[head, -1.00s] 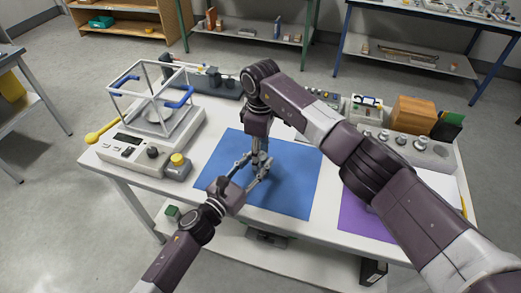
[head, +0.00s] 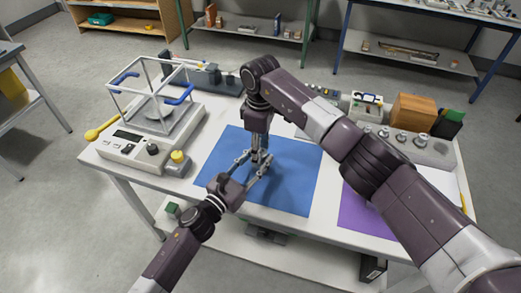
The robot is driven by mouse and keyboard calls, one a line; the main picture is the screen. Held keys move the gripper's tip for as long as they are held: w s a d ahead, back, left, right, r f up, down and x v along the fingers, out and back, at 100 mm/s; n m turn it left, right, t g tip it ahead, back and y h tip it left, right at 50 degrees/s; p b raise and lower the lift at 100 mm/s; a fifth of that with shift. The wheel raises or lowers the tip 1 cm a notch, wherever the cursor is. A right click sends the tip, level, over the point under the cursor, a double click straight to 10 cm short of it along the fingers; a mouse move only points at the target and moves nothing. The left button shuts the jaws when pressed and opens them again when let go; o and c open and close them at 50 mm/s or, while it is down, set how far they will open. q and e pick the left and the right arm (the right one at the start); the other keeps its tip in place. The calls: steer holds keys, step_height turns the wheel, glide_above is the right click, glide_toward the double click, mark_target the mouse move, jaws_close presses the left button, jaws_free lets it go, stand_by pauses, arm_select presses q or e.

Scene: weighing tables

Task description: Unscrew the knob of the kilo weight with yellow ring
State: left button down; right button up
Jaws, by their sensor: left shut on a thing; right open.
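My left gripper (head: 257,167) reaches in from the lower left over the blue mat (head: 290,185). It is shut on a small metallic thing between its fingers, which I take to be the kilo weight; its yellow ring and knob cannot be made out. My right gripper (head: 260,157) points straight down at the same spot, directly above the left fingertips. It is open, and its fingers hide most of the weight. I cannot tell whether the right fingers touch the knob.
A balance with a glass-like frame (head: 150,130) stands at the left of the table, with a yellow-topped weight (head: 178,160) beside it. A grey block with several weights (head: 430,152) and a wooden box (head: 413,112) stand right. The blue mat's right part is clear.

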arm_select(q)
steer(key=shift+r, duration=0.15)
arm_select(e)
step_height(320, 180, up, 4)
steer(key=shift+r, duration=0.2)
arm_select(q)
steer(key=c, duration=1.3)
jaws_free()
steer(key=shift+o, duration=0.4)
steer(key=shift+s, duration=0.1)
